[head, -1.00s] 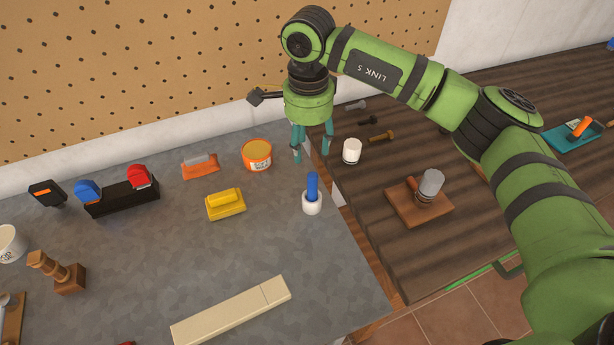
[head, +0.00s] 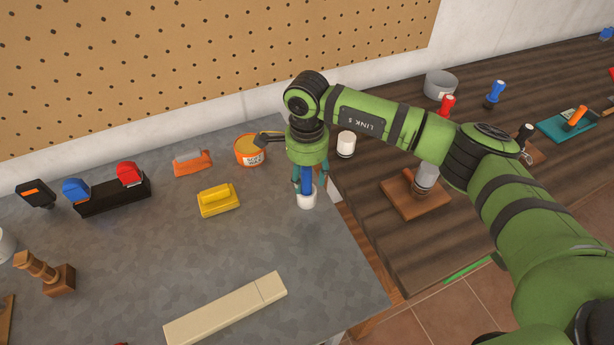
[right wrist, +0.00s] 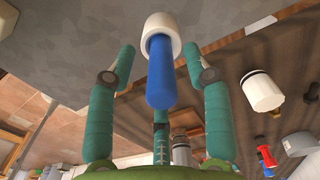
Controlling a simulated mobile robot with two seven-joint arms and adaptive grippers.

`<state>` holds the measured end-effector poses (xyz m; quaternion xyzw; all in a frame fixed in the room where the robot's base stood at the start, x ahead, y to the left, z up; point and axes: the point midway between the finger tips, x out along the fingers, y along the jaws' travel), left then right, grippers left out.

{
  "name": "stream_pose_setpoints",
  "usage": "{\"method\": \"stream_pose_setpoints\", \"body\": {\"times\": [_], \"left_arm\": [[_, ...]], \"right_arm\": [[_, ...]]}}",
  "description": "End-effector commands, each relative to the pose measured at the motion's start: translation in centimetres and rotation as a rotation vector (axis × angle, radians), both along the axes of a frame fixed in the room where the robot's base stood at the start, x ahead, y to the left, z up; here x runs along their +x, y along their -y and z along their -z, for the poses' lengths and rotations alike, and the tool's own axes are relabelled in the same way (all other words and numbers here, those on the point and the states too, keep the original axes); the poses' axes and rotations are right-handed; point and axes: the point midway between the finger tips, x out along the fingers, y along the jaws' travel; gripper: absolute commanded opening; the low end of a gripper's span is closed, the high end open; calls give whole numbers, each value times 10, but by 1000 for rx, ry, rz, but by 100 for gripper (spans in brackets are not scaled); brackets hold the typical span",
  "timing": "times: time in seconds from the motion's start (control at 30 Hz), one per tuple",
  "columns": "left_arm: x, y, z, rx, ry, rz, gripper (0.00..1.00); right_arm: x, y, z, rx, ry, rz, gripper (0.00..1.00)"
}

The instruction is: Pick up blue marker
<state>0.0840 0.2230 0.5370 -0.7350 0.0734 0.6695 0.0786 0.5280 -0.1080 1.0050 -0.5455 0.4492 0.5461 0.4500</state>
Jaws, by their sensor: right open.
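The blue marker (head: 307,181) stands upright in a white round holder (head: 307,199) near the right edge of the grey table. My right gripper (head: 305,187) is open above the holder, its teal fingers around the marker's upper part. In the right wrist view the blue marker (right wrist: 161,75) lies between the spread fingers (right wrist: 160,70), with gaps on both sides. The white holder (right wrist: 161,33) is at its far end. My left gripper is not in view.
A yellow block-like tool (head: 218,200), an orange tin (head: 250,151) and a long beige bar (head: 228,309) lie on the grey table (head: 150,260). A white cylinder (head: 346,145) and a wooden block with a grey-headed tool (head: 415,198) are on the dark wooden table.

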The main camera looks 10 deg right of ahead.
Motion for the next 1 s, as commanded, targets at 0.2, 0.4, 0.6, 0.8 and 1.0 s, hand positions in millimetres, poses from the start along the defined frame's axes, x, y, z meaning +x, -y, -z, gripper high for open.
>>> {"method": "stream_pose_setpoints", "body": {"times": [0.2,0.4,0.6,0.8,1.0], "left_arm": [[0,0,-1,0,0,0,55],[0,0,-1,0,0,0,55],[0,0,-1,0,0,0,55],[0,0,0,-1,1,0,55],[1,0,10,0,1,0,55]], "right_arm": [[1,0,6,-1,2,0,51],[0,0,5,-1,2,0,2],[0,0,5,-1,1,0,0],[0,0,4,-1,2,0,0],[1,0,-7,1,6,0,1]]}}
